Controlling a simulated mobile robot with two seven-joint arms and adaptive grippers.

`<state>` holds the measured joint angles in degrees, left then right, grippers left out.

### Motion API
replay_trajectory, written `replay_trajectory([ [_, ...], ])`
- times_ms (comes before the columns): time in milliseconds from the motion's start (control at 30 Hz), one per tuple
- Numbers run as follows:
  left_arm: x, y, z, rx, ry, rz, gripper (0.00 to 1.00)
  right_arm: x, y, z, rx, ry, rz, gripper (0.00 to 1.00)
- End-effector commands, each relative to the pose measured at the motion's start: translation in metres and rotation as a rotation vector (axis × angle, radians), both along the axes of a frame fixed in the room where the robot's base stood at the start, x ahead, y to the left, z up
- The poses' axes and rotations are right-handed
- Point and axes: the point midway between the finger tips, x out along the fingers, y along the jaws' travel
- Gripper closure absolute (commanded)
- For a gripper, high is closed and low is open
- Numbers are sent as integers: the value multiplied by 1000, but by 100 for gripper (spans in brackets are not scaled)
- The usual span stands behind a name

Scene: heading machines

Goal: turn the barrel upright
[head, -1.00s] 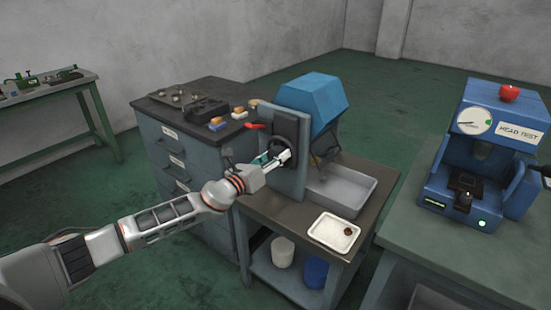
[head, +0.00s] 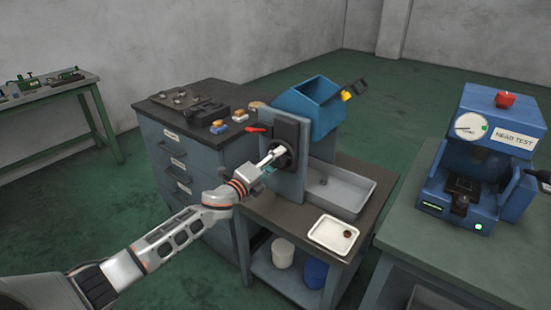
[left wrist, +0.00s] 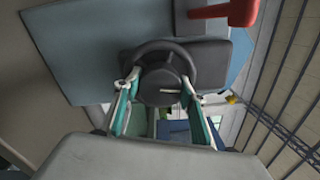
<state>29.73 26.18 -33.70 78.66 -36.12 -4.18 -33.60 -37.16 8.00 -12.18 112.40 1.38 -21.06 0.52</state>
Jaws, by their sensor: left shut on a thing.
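The blue barrel (head: 302,108) sits behind the machine's upright grey plate (head: 291,185), its open mouth facing up and somewhat tilted. A dark flap with a yellow part (head: 346,96) sticks out at its upper right. A black handwheel (left wrist: 166,70) is on the front of the plate. In the head view my left gripper (head: 272,158) reaches the handwheel and partly hides it. In the left wrist view the left gripper's fingers (left wrist: 162,92) are on either side of the wheel's lower part and hub.
A red lever (head: 257,129) is beside the handwheel. A grey bin (head: 345,190) is under the barrel, with a white tray (head: 316,233) in front. A drawer cabinet (head: 178,165) stands left and a blue head tester (head: 478,160) right.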

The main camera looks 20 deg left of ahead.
Motion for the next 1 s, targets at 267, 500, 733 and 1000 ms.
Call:
replay_trajectory([
  [267,0,0,1,-123,43,0,81,1,0,8,0,-3,0,75],
  [500,0,0,1,-160,58,0,81,1,0,10,0,-4,0,75],
  [733,0,0,0,-166,59,-1,81,1,0,10,0,-4,0,75],
  [1000,0,0,0,-165,59,-1,42,1,0,10,0,-3,0,75],
])
